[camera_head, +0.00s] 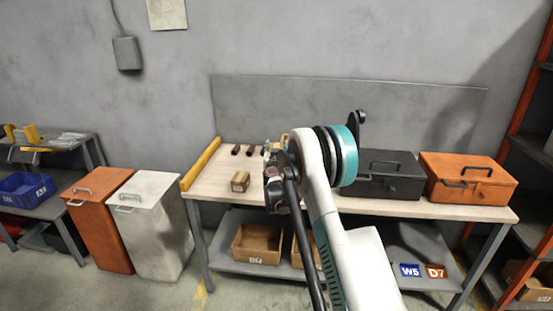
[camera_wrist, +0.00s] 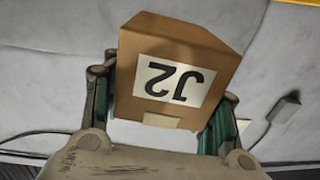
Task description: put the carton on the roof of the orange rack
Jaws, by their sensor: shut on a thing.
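A brown carton (camera_wrist: 180,50) with a white label reading J2, upside down in the picture, fills the middle of the wrist view. My gripper (camera_wrist: 167,112) is shut on it, with green-padded fingers against its left and right sides. In the head view my gripper (camera_head: 275,165) is above the workbench, and the held carton is mostly hidden behind my arm. The orange rack (camera_head: 528,95) stands at the right edge of the head view. Its upright and some dark shelves show, but its roof is out of view.
The workbench (camera_head: 215,185) bears a small box (camera_head: 240,181), a black toolbox (camera_head: 392,183) and an orange toolbox (camera_head: 470,188). Bins (camera_head: 257,240) sit on its lower shelf. An orange cabinet (camera_head: 98,225) and a white cabinet (camera_head: 155,230) stand left.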

